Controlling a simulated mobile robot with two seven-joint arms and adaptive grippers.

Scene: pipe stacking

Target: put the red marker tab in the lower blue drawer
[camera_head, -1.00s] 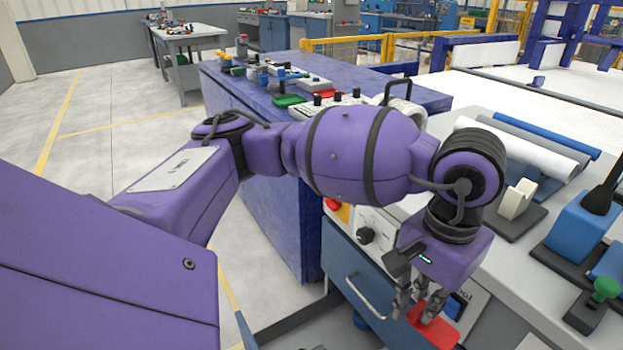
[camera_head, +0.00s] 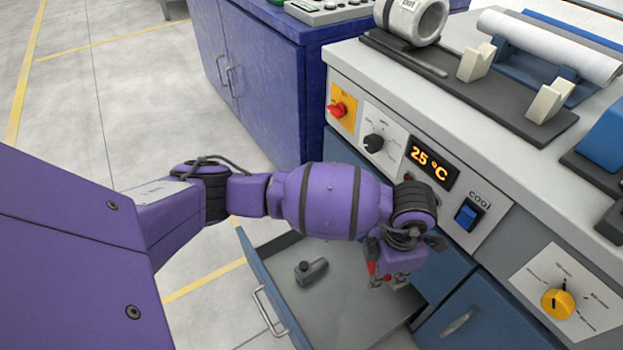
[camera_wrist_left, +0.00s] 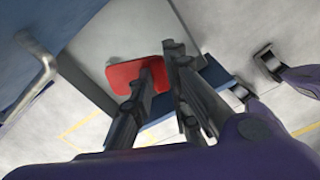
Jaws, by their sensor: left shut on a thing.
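The red marker tab (camera_head: 372,270) is small and mostly hidden by the wrist in the head view. In the left wrist view it is a flat red plate (camera_wrist_left: 122,78) between the fingertips. My left gripper (camera_head: 382,280) is shut on it, and its fingers also show in the left wrist view (camera_wrist_left: 160,80). The gripper points down over the inner right part of an open blue drawer (camera_head: 345,312) with a grey inside, below the control panel. I cannot tell how high the tab is above the drawer floor.
A dark grey block with a knob (camera_head: 312,272) lies in the drawer. The panel above has a 25 °C display (camera_head: 433,162), a red switch (camera_head: 338,109) and a yellow dial (camera_head: 558,304). A blue cabinet (camera_head: 253,85) stands behind. The drawer's front middle is clear.

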